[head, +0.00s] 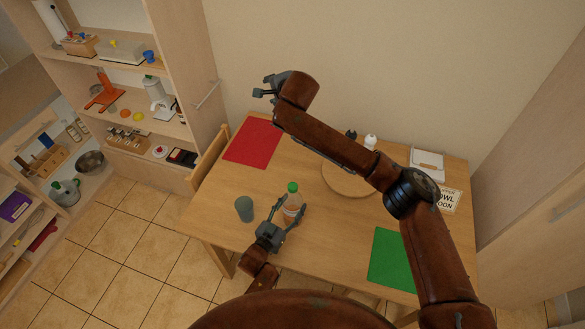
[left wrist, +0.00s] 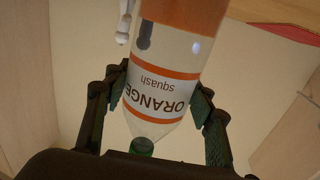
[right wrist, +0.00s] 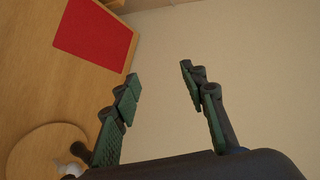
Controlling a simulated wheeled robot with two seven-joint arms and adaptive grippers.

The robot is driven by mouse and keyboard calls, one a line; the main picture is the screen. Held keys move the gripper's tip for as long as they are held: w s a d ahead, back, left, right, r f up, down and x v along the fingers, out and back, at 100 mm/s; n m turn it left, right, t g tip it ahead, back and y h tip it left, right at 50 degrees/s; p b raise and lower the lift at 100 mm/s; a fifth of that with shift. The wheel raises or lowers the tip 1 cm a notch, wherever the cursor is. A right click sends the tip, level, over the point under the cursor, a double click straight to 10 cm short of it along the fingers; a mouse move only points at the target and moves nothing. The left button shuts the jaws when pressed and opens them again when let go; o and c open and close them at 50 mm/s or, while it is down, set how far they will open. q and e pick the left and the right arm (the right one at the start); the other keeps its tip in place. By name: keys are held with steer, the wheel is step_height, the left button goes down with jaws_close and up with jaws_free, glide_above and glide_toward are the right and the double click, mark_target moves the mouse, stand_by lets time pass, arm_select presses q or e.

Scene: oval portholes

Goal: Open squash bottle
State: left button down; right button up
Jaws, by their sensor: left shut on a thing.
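The squash bottle (head: 291,212) is clear with a green cap (head: 293,187) and stands upright over the front of the table (head: 335,235). I cannot tell whether its base touches the wood. In the left wrist view the bottle (left wrist: 165,75) shows an "ORANGE squash" label, and its cap (left wrist: 142,146) is on. My left gripper (head: 288,211) is shut on the bottle, one finger on each side. My right gripper (head: 266,86) is open and empty, high above the table's back left. Its spread fingers also show in the right wrist view (right wrist: 161,76).
A grey cup (head: 244,208) stands close left of the bottle. A red mat (head: 253,142), a round wooden board (head: 345,182) and a green mat (head: 392,262) lie on the table.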

steer(key=s+d+f+m+g+h, duration=0.1)
steer(key=s+d+f+g+h, duration=0.15)
steer(key=s+f+g, duration=0.45)
steer(key=g+h, duration=0.2)
steer(key=g, duration=0.1)
glide_above(293, 186)
steer(key=shift+n, duration=0.3)
step_height(293, 186, down, 8)
steer(key=shift+w+a+r, duration=0.1)
steer(key=shift+f, duration=0.3)
step_height(293, 186, down, 7)
steer(key=shift+f, duration=0.2)
jaws_close()
